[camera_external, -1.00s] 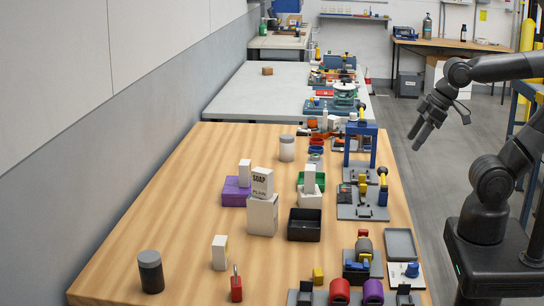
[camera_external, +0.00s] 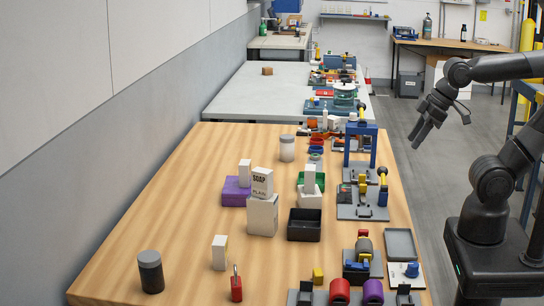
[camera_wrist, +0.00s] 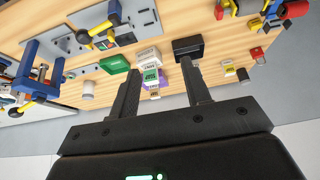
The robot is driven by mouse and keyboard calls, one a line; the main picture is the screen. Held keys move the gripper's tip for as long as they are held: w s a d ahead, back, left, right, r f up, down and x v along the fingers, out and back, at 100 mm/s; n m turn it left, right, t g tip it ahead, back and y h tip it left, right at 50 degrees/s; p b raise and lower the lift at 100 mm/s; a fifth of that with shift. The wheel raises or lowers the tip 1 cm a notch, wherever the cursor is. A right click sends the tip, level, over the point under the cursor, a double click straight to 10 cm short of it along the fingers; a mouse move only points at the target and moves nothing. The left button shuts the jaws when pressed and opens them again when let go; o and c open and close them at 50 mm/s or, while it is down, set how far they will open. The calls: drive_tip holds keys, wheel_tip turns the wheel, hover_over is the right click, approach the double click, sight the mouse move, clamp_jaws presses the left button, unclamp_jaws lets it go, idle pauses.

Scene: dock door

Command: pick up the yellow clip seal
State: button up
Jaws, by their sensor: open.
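A small yellow block (camera_external: 318,275), which looks like the yellow clip seal, stands near the front edge of the wooden table in the external view, left of a red rounded piece. Its detail is too small to tell, and I cannot surely pick it out in the wrist view. My gripper (camera_external: 420,132) hangs over the floor beyond the table's right edge, well away from the block. In the wrist view my gripper's two fingers (camera_wrist: 159,67) are apart with nothing held between them.
A red padlock-like item (camera_external: 236,289), a white box (camera_external: 219,253) and a dark grey-topped can (camera_external: 150,272) stand left of the block. A black bin (camera_external: 304,225) is behind it. Purple and red pieces and a grey tray (camera_external: 401,243) crowd its right. The table's left middle is clear.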

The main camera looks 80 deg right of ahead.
drive_tip(key=n+g, duration=0.2)
drive_tip(key=g, duration=0.4)
hover_over(320, 271)
wheel_tip(320, 271, down, 13)
drive_tip(key=f, duration=0.4)
drive_tip(key=shift+s+a+f, duration=0.15)
drive_tip(key=shift+s+f, duration=0.15)
drive_tip(key=shift+f, duration=0.1)
drive_tip(key=shift+w+f, duration=0.2)
drive_tip(key=shift+f, duration=1.3)
drive_tip(key=shift+w+f, duration=0.15)
drive_tip(key=shift+f, duration=1.35)
drive_tip(key=shift+c, duration=0.3)
